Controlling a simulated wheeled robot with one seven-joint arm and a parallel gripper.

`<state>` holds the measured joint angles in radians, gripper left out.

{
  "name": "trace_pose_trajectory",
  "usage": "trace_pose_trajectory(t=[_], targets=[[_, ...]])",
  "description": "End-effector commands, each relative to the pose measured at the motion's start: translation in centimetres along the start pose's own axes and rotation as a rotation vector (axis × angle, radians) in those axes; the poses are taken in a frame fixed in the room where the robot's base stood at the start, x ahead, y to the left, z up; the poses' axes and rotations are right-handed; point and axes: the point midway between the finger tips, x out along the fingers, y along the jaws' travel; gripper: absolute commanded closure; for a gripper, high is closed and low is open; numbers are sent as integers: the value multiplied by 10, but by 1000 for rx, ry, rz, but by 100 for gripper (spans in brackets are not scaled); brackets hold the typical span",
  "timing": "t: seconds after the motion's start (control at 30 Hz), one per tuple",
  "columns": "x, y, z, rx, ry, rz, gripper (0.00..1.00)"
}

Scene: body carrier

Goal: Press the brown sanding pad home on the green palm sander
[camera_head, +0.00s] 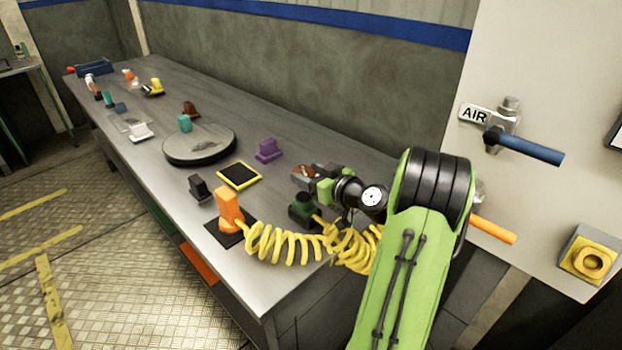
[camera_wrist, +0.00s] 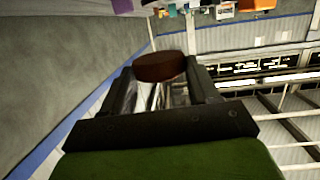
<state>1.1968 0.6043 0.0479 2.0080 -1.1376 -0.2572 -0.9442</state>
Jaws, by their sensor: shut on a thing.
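My gripper (camera_head: 304,173) is shut on the brown sanding pad (camera_wrist: 160,66), which shows as a dark reddish-brown rounded piece between the two fingers in the wrist view. In the head view only a small brown part of it (camera_head: 303,171) shows at the jaws, above the table. The green palm sander (camera_head: 303,208) is a small dark green body on the table, just below my gripper in the head view. A yellow coiled hose lies beside it. The sander's pad face cannot be made out, and the pad looks apart from it.
An orange block-shaped tool (camera_head: 229,207) stands on a black mat left of the sander, with the yellow coiled hose (camera_head: 285,242) between. A black piece (camera_head: 199,187), a yellow-edged black square (camera_head: 239,176), a purple piece (camera_head: 268,150) and a round grey disc (camera_head: 200,157) are nearby.

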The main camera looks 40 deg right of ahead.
Motion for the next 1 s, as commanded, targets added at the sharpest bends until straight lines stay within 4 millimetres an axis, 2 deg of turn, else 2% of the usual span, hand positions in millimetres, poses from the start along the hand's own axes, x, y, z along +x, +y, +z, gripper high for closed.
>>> trace_pose_trajectory(t=[0.13,0.6,1.0], targets=[[0,0,3,-3,3,0,69],[10,0,47,-2,2,-1,69],[10,0,47,-1,2,-1,69]])
